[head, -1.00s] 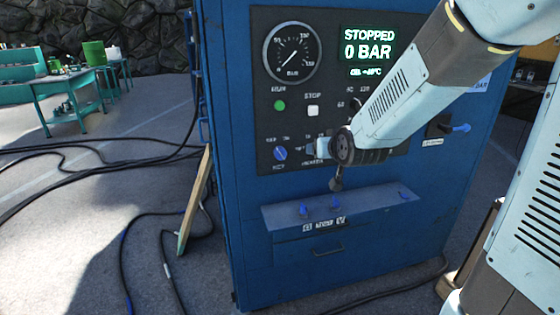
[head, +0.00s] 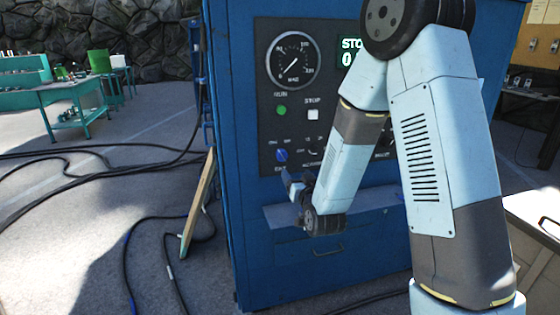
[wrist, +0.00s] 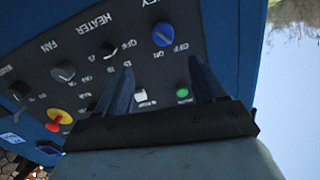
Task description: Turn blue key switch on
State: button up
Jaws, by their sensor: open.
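The blue key switch (head: 281,155) is a small round blue knob at the lower left of the black control panel (head: 268,107). In the wrist view the knob (wrist: 163,34) sits beside OFF and ON markings, beyond the fingertips and roughly centred between them. I cannot tell which marking it points at. My gripper (head: 287,177) is just below the switch in the head view, its fingers tilted up toward the panel. In the wrist view my gripper (wrist: 160,63) is open, with its two dark fingers apart and nothing between them, clear of the switch.
A green button (head: 281,111) and a white STOP button (head: 313,115) sit above the switch. Dark HEATER (wrist: 107,50) and FAN (wrist: 63,71) knobs and a red-and-yellow button (wrist: 58,118) share the panel. A grey-blue ledge (head: 283,218) juts out below. Cables lie on the ground.

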aim_at(284, 158)
jog(key=x, duration=1.3)
jog(key=shift+a, duration=0.4)
